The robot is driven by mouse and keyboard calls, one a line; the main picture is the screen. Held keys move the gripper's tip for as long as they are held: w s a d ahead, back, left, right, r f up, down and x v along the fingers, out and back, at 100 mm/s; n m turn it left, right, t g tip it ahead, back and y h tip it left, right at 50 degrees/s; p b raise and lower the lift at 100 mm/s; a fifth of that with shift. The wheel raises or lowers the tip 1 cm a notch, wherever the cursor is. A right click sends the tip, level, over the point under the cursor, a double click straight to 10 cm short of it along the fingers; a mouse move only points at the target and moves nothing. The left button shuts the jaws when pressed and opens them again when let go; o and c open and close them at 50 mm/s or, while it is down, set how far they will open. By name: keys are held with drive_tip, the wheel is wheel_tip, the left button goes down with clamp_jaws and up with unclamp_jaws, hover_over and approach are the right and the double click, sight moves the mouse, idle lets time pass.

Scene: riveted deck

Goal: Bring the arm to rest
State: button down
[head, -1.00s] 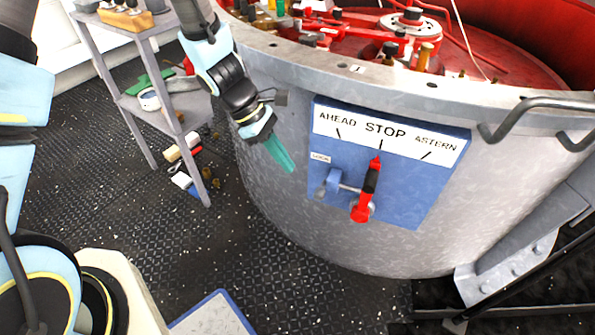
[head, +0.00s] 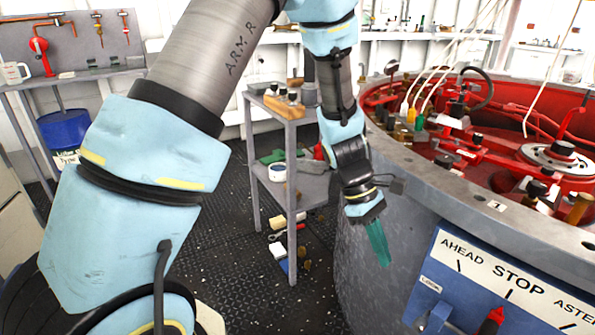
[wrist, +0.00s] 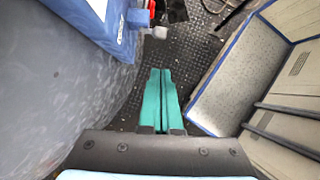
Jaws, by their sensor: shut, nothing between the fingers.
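The red lever handle (head: 490,320) is partly cut off by the lower edge of the head view.
A grey shelf trolley (head: 300,185) stands behind and left of my gripper. Small items lie on the floor below it (head: 278,250). Red machinery (head: 480,150) fills the drum's top. A blue drum (head: 65,133) stands at the far left. Dark patterned floor lies open between.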

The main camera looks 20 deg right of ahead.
drive_tip(key=w+a+r+m+t+p, duration=0.1)
drive_tip(key=w+a+r+t+p, duration=0.15)
drive_tip(key=w+a+r, duration=0.35)
drive_tip(key=w+a+r+m+t+p, duration=0.15)
drive_tip(key=w+a+r+p, duration=0.3)
drive_tip(key=a, duration=0.45)
drive_tip(key=a+r+m+t+y+p, duration=0.1)
drive_tip(key=a+r, duration=0.3)
drive_tip(key=a, duration=0.2)
drive_tip(key=w+a+r+m+t+y+p, duration=0.1)
drive_tip(key=a+r+m+p, duration=0.1)
drive_tip(key=a, duration=0.5)
drive_tip(key=a+r+m+t+y+p, duration=0.1)
drive_tip(key=a+r, duration=0.4)
drive_tip(key=a, duration=0.2)
drive_tip(key=shift+w+a+r+m+p, duration=0.25)
drive_tip(key=shift+w+r+m+p, duration=0.05)
drive_tip(key=shift+w+m+p, duration=0.1)
